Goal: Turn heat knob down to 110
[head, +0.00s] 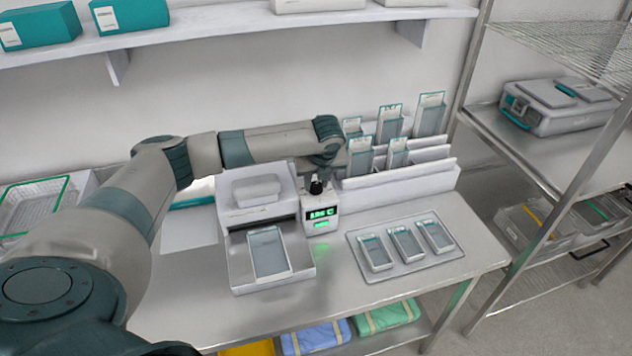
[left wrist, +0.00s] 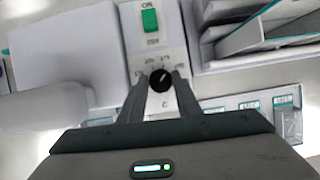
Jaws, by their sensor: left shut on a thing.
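The heat knob (head: 316,187) is a small black dial on top of the white control box (head: 320,221) beside the sealer. The box front has a green lit display (head: 321,212) whose digits are too small to read surely. In the left wrist view the black knob (left wrist: 161,80) has a light pointer mark and a printed scale around it. My left gripper (left wrist: 160,77) is shut on the knob, one finger on each side. My right gripper is not in view.
A green switch (left wrist: 150,20) sits on the same panel, beyond the knob. The sealer (head: 228,245) holds a pouch left of the box. A pouch rack (head: 410,184) stands close behind right, and a tray (head: 384,270) with 3 pouches lies right. A shelf (head: 220,37) runs above.

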